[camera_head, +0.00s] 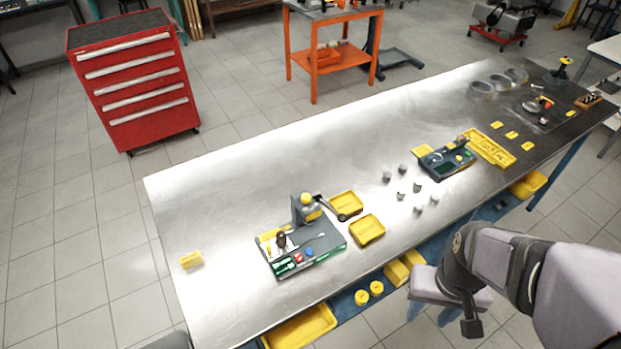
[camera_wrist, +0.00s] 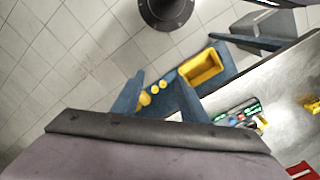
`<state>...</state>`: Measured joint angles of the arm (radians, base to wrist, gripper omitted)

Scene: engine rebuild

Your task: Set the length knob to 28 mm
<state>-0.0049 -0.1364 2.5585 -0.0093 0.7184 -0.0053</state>
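A grey and green bench station (camera_head: 322,246) sits on the near left part of the steel table. It has a small green-lit display (camera_head: 285,266), a red control (camera_head: 298,258) and a blue control (camera_head: 309,252). The station also shows in the wrist view (camera_wrist: 240,112), small and tilted. I cannot read the display, any knob marking or which control is the length knob. My gripper (camera_head: 428,319) hangs off the table's front edge, well right of the station, with its blue fingers apart and nothing between them. The fingers also show in the wrist view (camera_wrist: 161,80).
A lever post (camera_head: 306,208) rises at the station's back, beside yellow trays (camera_head: 367,230). A second dark device (camera_head: 447,160) and several small grey parts (camera_head: 403,195) lie further right. Yellow bins (camera_head: 300,328) sit below the front edge. The left tabletop is mostly clear around a yellow sign (camera_head: 190,260).

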